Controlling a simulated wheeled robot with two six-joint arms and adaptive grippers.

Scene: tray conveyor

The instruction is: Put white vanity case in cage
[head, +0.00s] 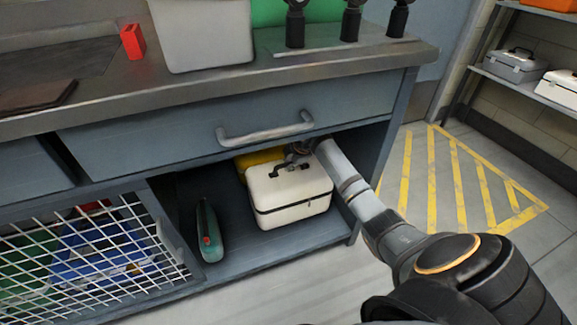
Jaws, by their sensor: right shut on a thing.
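The white vanity case (292,200) stands upright in the open compartment under the workbench drawer. Its dark handle is on top. My right gripper (297,153) is at the top of the case, shut on its handle; the fingers are partly hidden by shadow and the drawer's lower edge. The cage (95,245) is at the lower left, behind a white wire mesh door with a grey handle. Blue, green and red things show through the mesh. My left gripper is not in view.
A teal tool (208,232) with a red button stands left of the case. A yellow thing (258,160) is partly hidden behind the case. The drawer (180,135) hangs close above. A red block (132,41) and grey bin (205,35) stand on the benchtop.

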